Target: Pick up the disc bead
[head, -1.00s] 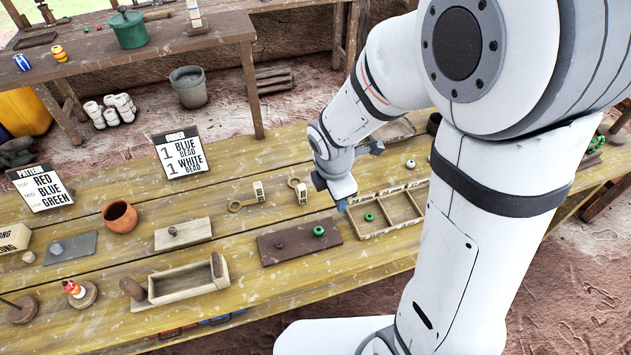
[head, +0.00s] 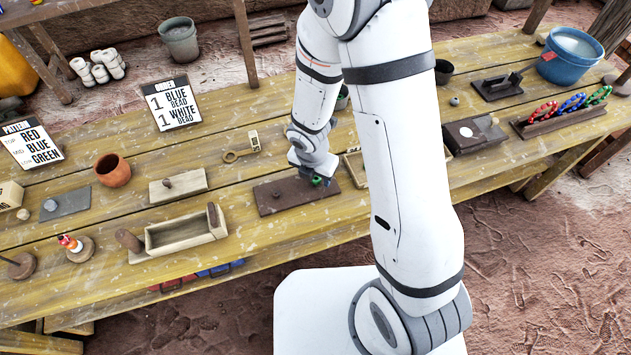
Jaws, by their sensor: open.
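A small green bead (head: 317,181) sits at the right end of a dark brown board (head: 270,197) on the wooden table. It looks round and flat, but it is partly hidden by my gripper and too small to make out well. My gripper (head: 319,177) points down right at this bead, with its open jaws over or around it. I cannot tell if the fingers touch the bead. A small dark knob (head: 277,195) stands on the same board to the left.
My arm hides most of a divided wooden tray (head: 353,168) just right of the board. A wooden box (head: 180,235) and a pale board (head: 178,186) lie to the left. A sign (head: 171,105) asks for one blue and one white bead. A pale bead (head: 455,101) lies farther right.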

